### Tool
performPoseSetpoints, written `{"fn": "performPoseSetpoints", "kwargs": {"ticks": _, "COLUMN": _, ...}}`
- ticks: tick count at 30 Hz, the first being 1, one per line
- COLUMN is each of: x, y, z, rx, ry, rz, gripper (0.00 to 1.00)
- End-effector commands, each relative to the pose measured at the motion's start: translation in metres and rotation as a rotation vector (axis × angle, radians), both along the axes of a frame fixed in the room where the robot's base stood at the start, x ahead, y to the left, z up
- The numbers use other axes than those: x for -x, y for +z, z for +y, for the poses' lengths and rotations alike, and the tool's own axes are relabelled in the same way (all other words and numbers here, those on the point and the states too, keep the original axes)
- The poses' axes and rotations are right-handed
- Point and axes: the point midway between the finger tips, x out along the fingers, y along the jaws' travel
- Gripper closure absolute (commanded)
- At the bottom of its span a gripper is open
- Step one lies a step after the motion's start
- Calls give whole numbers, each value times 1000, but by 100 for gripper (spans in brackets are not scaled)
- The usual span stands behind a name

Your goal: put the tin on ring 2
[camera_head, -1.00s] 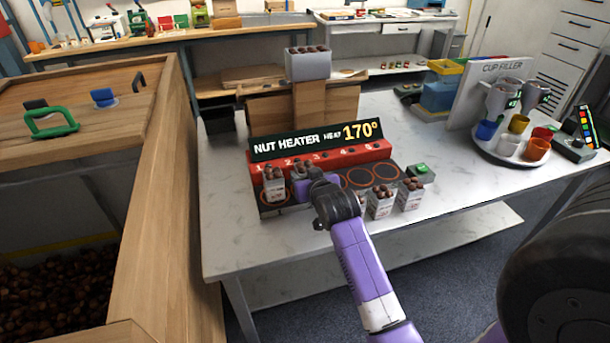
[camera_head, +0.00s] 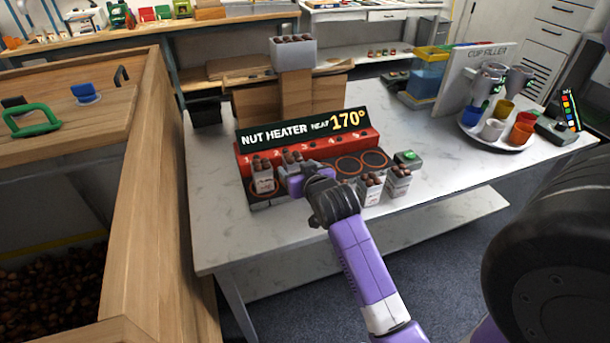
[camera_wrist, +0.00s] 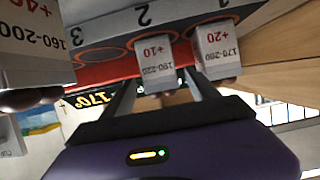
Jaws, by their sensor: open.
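A grey-white tin marked +10 (camera_wrist: 158,62), filled with chestnuts, stands upright at ring 2 (camera_wrist: 172,36) of the nut heater; its base appears to be inside the ring. The same tin (camera_head: 291,160) is partly hidden by my gripper in the head view. My gripper (camera_wrist: 165,92) is open, with one finger on each side of this tin. I cannot tell whether the fingers touch it. A tin marked +20 (camera_wrist: 216,50) stands close beside it on ring 1, and also shows in the head view (camera_head: 262,178).
Ring 3 (camera_wrist: 100,56) is empty, as are two rings (camera_head: 361,163) to its right. Two filled tins (camera_head: 370,190) stand at the heater's front right. A cup tray (camera_head: 495,138) is far right; the wooden chestnut bin (camera_head: 150,180) is left.

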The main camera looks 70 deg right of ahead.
Motion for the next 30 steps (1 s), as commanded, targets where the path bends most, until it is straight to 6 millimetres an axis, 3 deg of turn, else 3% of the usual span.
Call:
{"fn": "performPoseSetpoints", "kwargs": {"ticks": 10, "x": 39, "y": 24, "z": 46, "rx": 0, "ry": 1, "rz": 2, "gripper": 31}}
{"fn": "performPoseSetpoints", "kwargs": {"ticks": 19, "x": 47, "y": 29, "z": 56, "rx": 0, "ry": 4, "rz": 1, "gripper": 31}}
{"fn": "performPoseSetpoints", "kwargs": {"ticks": 22, "x": 45, "y": 23, "z": 70, "rx": 5, "ry": 34, "rz": 6, "gripper": 31}}
{"fn": "performPoseSetpoints", "kwargs": {"ticks": 26, "x": 45, "y": 5, "z": 117, "rx": 20, "ry": 141, "rz": 14, "gripper": 31}}
{"fn": "performPoseSetpoints", "kwargs": {"ticks": 30, "x": 55, "y": -11, "z": 189, "rx": 43, "ry": 306, "rz": 9, "gripper": 31}}
